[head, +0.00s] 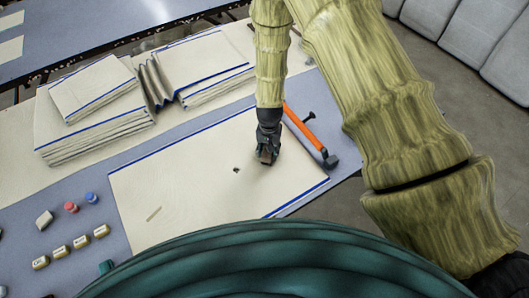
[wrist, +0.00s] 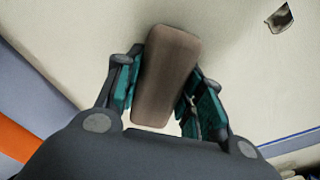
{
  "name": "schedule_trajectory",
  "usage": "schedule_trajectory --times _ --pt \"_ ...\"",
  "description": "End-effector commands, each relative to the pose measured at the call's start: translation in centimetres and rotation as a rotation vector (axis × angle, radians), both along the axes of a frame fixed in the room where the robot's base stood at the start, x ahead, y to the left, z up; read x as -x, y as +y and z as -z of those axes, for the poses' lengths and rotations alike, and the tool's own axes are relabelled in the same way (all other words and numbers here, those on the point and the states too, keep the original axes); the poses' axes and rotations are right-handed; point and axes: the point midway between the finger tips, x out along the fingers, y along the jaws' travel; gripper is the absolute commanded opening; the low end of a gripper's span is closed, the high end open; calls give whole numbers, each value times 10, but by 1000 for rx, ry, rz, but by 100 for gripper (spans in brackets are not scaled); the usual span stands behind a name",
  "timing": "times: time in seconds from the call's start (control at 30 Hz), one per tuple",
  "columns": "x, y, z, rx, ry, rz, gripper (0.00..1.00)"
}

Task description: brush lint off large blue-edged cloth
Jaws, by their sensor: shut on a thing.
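The large cream cloth with blue edges (head: 190,190) lies flat on the table, and it also fills much of the wrist view (wrist: 85,40). My gripper (head: 267,152) is over the cloth's right part. In the wrist view my gripper (wrist: 160,85) is shut on a brown rounded block-shaped brush (wrist: 170,60). Whether the brush touches the cloth cannot be told. A small dark lint bit (head: 236,170) lies on the cloth left of my gripper; a dark speck (wrist: 279,18) shows at the wrist view's top right. A thin tan strip (head: 154,213) lies on the cloth's lower left.
Folded blue-edged cloth stacks (head: 85,120) and (head: 215,65) a second stack stand behind. An orange-handled tool (head: 303,127) lies close right of my gripper. Small labelled blocks (head: 82,241) and red and blue pieces (head: 71,207) sit at left. My forearm covers the right side.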

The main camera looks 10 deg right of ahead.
Motion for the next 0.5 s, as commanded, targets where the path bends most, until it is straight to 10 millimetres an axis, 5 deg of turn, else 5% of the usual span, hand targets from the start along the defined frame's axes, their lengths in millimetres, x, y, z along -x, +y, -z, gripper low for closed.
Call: schedule_trajectory --times 0.5 --pt "-7 -24 3 1 0 4 8"
